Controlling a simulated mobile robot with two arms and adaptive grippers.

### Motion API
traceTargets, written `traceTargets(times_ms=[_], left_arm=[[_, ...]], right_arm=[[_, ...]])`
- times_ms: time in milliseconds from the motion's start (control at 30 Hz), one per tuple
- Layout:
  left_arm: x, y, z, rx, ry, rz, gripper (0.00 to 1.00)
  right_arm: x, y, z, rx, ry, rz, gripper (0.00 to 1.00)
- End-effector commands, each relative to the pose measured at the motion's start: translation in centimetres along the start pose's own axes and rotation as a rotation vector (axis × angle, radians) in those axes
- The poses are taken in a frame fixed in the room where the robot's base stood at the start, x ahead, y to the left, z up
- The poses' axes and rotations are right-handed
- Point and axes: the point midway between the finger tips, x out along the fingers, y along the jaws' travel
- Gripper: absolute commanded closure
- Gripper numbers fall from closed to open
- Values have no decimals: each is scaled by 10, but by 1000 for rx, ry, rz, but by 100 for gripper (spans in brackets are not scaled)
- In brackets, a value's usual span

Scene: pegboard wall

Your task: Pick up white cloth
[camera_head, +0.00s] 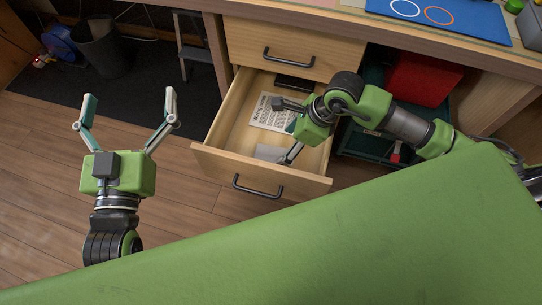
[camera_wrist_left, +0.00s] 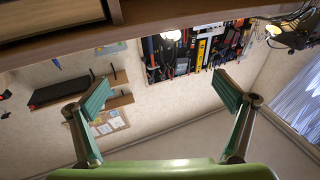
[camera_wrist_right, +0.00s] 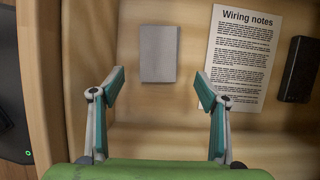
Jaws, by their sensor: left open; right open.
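A light grey-white rectangle, probably the white cloth (camera_wrist_right: 158,53), lies flat on the floor of the open drawer (camera_head: 215,160). In the head view this cloth (camera_head: 269,153) shows near the drawer's front, partly hidden by my right gripper. My right gripper (camera_head: 281,131) reaches into the drawer from the right. In the right wrist view its open, empty fingers (camera_wrist_right: 160,82) are on either side of the cloth's near edge, with nothing between them. My left gripper (camera_head: 130,98) is open and empty over the floor, left of the drawer.
A "Wiring notes" sheet (camera_wrist_right: 240,55) and a black box (camera_wrist_right: 299,70) lie right of the cloth in the right wrist view. A closed drawer (camera_head: 290,50) is above the open one. A red box (camera_head: 422,80) stands on a shelf to the right. Drawer walls surround my right gripper.

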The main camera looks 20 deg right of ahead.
Motion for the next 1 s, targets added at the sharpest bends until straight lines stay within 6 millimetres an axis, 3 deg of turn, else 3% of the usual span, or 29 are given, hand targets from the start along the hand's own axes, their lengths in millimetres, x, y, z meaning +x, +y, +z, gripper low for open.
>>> traceTargets(times_ms=[100,500,800,1000], left_arm=[[0,2,-16,-3,81,4,5],[-4,6,-48,-8,239,13,5],[-24,11,-100,-19,504,25,5],[-38,13,-121,-25,623,30,5]], right_arm=[[13,0,0,1,0,0,32],[32,1,2,1,0,0,32],[58,2,7,0,0,0,32],[70,2,7,0,1,0,32]])
